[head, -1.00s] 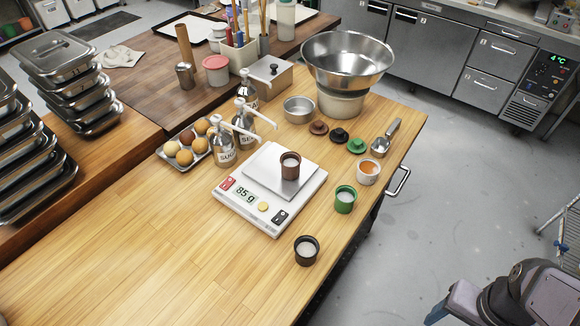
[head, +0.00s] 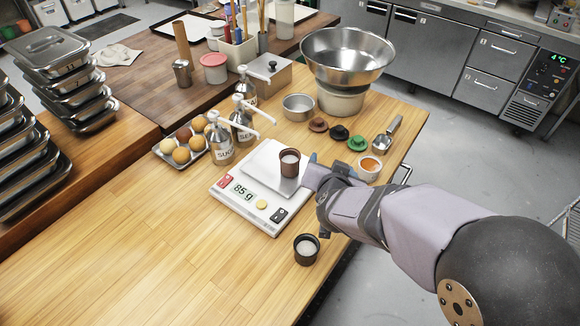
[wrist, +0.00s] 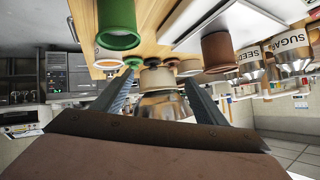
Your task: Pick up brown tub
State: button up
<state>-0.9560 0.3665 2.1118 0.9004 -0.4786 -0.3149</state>
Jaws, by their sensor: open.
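The brown tub (head: 289,164) stands upright on the plate of the white scale (head: 236,204), whose display reads 85 g. The brown tub (wrist: 217,50) shows there beyond the right finger, outside the gap. I cannot tell whether they touch.
A green tub (wrist: 120,22) shows in the wrist view; my arm hides it in the head view. A black tub (head: 306,249) stands in front. Pump bottles (head: 220,145) stand behind the scale's left, lids (head: 338,132) and an orange-filled cup (head: 368,167) behind right. The front-left counter is clear.

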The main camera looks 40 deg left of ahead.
aim_at(288, 165)
jog(key=s+a, duration=0.1)
jog(key=a, duration=0.1)
jog(key=s+a+t, duration=0.1)
jog(key=s+a, duration=0.1)
jog(key=s+a+t, duration=0.1)
jog(key=s+a, duration=0.1)
jog(key=shift+a+r+b, duration=0.15)
jog(key=shift+a+b, duration=0.15)
jog(key=shift+a, duration=0.1)
jog(key=s, duration=0.1)
jog(key=s+a+f+n+t+b, duration=0.1)
jog(key=s+f+n, duration=0.1)
jog(key=shift+a+f+t, duration=0.15)
jog(key=shift+a+t, duration=0.15)
jog(key=shift+a, duration=0.05)
jog(key=shift+x, duration=1.1)
jog(key=shift+w+a+p, duration=0.1)
jog(key=shift+w+p, duration=0.2)
jog(key=shift+w, duration=0.05)
jog(key=x, duration=0.1)
jog(key=p+x, duration=0.1)
jog(key=x, duration=0.1)
jog(key=shift+a+r, duration=0.1)
jog(key=shift+r, duration=0.15)
jog(key=shift+x, duration=0.75)
jog(key=c, duration=1.2)
